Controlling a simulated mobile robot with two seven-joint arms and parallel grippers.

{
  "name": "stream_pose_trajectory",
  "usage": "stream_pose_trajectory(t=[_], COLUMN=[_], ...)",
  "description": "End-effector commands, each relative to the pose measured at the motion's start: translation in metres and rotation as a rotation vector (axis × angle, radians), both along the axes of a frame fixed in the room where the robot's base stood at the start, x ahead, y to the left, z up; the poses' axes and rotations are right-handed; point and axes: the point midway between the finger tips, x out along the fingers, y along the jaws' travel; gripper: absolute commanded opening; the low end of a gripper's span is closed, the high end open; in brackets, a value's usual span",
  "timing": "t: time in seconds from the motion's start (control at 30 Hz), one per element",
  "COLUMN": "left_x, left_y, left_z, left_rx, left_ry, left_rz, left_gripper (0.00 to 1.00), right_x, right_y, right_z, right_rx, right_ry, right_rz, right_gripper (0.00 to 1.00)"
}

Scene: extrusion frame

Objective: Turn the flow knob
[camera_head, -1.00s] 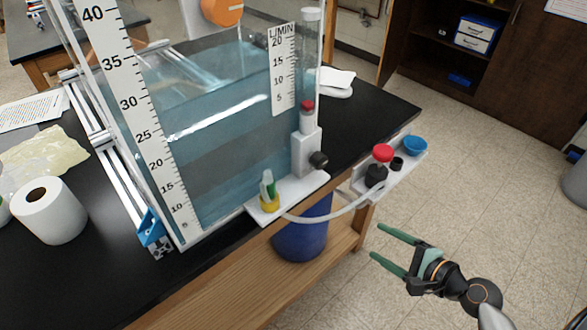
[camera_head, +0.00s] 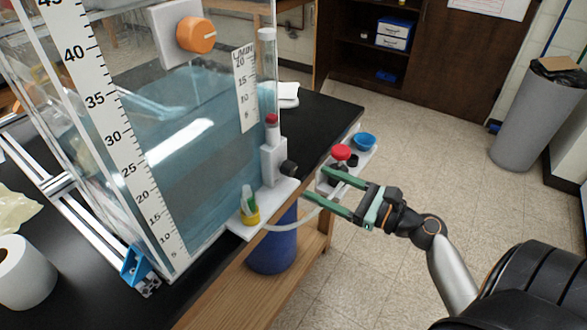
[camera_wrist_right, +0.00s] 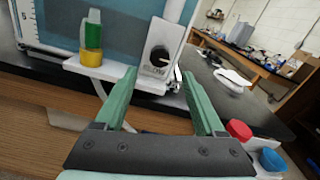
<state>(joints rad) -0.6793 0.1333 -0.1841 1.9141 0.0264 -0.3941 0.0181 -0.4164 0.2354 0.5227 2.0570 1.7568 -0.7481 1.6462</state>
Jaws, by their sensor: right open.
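The black flow knob (camera_head: 289,168) sits on the white block at the foot of the clear flow-meter tube (camera_head: 267,80). In the right wrist view the knob (camera_wrist_right: 158,56) faces me with a white pointer line, and small lettering shows below it. My right gripper (camera_head: 315,184) is open and empty, with green fingers pointing at the flow meter from its right side. In the right wrist view the knob appears between and beyond the fingertips (camera_wrist_right: 158,76), apart from them. My left gripper is out of view.
A shelf with a red knob (camera_head: 341,152) and blue cup (camera_head: 364,141) lies close beside my right gripper. A yellow-and-green fitting (camera_head: 250,212) and hose (camera_head: 292,226) are near the knob. An orange knob (camera_head: 196,35) is higher on the water tank (camera_head: 190,130).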

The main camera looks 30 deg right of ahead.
Motion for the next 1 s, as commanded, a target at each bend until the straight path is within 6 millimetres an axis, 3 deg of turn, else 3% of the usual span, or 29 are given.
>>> stream_pose_trajectory(t=[0.1, 0.33, 0.8, 1.0], left_x=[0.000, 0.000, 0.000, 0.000], left_y=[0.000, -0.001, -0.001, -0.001], left_z=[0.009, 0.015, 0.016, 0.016], left_rx=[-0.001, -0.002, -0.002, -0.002], left_ry=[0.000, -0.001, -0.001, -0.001], left_rz=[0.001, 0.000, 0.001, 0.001], left_gripper=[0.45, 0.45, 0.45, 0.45], right_x=[0.025, 0.058, 0.069, 0.069], right_y=[0.010, 0.023, 0.029, 0.029], right_z=[0.004, 0.002, -0.001, -0.001], right_rx=[0.000, 0.000, -0.003, -0.003], right_ry=[-0.003, -0.001, 0.001, 0.001], right_rz=[0.001, -0.001, 0.000, 0.000], right_gripper=[0.71, 0.71, 0.71, 0.49])
